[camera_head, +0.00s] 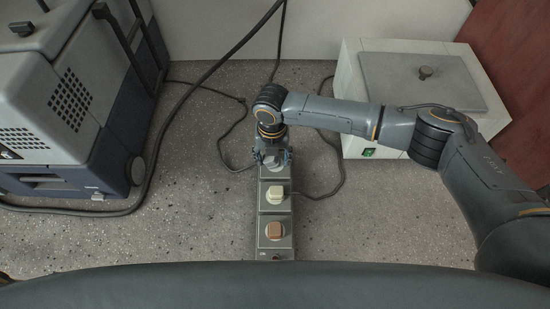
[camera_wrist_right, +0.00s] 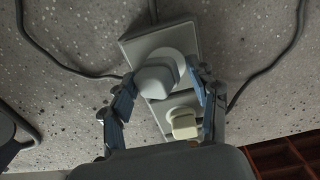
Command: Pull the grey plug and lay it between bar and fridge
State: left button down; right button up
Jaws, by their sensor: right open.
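The power bar (camera_head: 264,246) runs lengthwise on the speckled bench. The grey plug (camera_wrist_right: 157,78) sits in the socket at its far end, with a cord leading off to the left. My right gripper (camera_head: 272,158) is over that end and largely hides the plug in the head view. In the right wrist view its open fingers (camera_wrist_right: 164,88) stand on either side of the plug; I cannot tell whether they touch it. A grey and blue box with vents, apparently the fridge (camera_head: 75,105), stands at the left. My left gripper is not in view.
A cream plug (camera_head: 275,193) and a brown plug (camera_head: 275,230) sit in the nearer sockets. A white box with a grey lid (camera_head: 425,78) stands at the right. A thick dark cable (camera_head: 150,175) lies beside the fridge. Bare bench (camera_head: 200,205) lies between bar and fridge.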

jog(key=shift+a, duration=0.15)
dwell(0.5)
grip_shut()
jog(key=shift+r+p, duration=2.95)
jog(key=shift+r, duration=0.1)
